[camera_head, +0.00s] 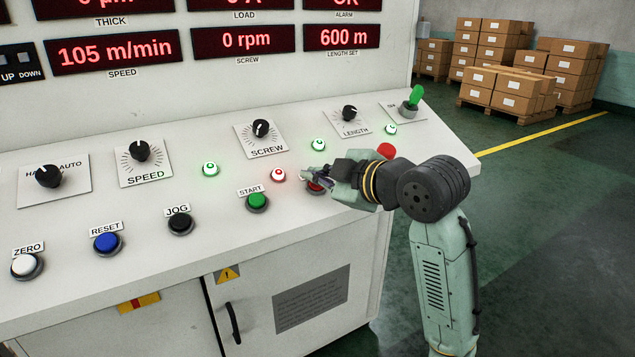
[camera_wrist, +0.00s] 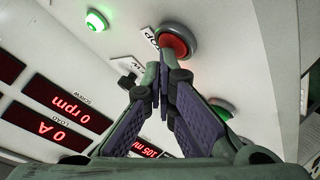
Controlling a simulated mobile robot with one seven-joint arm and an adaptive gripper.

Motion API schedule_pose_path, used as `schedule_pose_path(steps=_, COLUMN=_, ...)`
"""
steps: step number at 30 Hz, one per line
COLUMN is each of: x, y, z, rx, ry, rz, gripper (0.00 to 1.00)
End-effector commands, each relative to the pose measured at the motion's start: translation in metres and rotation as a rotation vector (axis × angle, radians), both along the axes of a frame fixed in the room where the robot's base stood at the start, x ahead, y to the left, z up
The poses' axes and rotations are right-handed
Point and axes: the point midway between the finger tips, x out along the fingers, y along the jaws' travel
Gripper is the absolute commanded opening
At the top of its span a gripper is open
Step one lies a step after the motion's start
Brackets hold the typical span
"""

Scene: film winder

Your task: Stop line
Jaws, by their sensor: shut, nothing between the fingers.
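The red stop button (camera_head: 316,186) sits on the sloped panel to the right of the green START button (camera_head: 257,201). My gripper (camera_head: 306,177) is over it and hides much of it in the head view. In the wrist view the red button (camera_wrist: 174,44) shows with its partly hidden label (camera_wrist: 148,38), of which only the last letters read. My gripper (camera_wrist: 163,72) is shut and empty, its fingertips at the button's edge. I cannot tell whether they touch it. The speed display (camera_head: 116,51) reads 105 m/min.
A lit red lamp (camera_head: 278,175) and a green lamp (camera_head: 319,144) are close to my gripper. A red button (camera_head: 386,150) shows behind my wrist. JOG (camera_head: 180,222), RESET (camera_head: 107,242) and ZERO (camera_head: 26,265) buttons line the left. Knobs stand along the panel's upper part.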

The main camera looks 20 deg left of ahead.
Motion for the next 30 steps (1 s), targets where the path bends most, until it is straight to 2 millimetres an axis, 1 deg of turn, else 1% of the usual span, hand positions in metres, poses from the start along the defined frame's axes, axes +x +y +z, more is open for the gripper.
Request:
schedule_pose_path(steps=7, x=0.000, y=-0.001, z=0.002, rx=-0.001, ry=0.001, rz=0.000, gripper=0.00)
schedule_pose_path(steps=16, x=-0.004, y=-0.006, z=0.016, rx=-0.001, ry=0.001, rz=-0.002, gripper=0.00)
schedule_pose_path(steps=26, x=-0.005, y=-0.007, z=0.016, rx=0.000, ry=0.001, rz=-0.001, gripper=0.00)
schedule_pose_path(steps=30, x=-0.006, y=-0.008, z=0.021, rx=-0.001, ry=0.000, rz=-0.001, gripper=0.00)
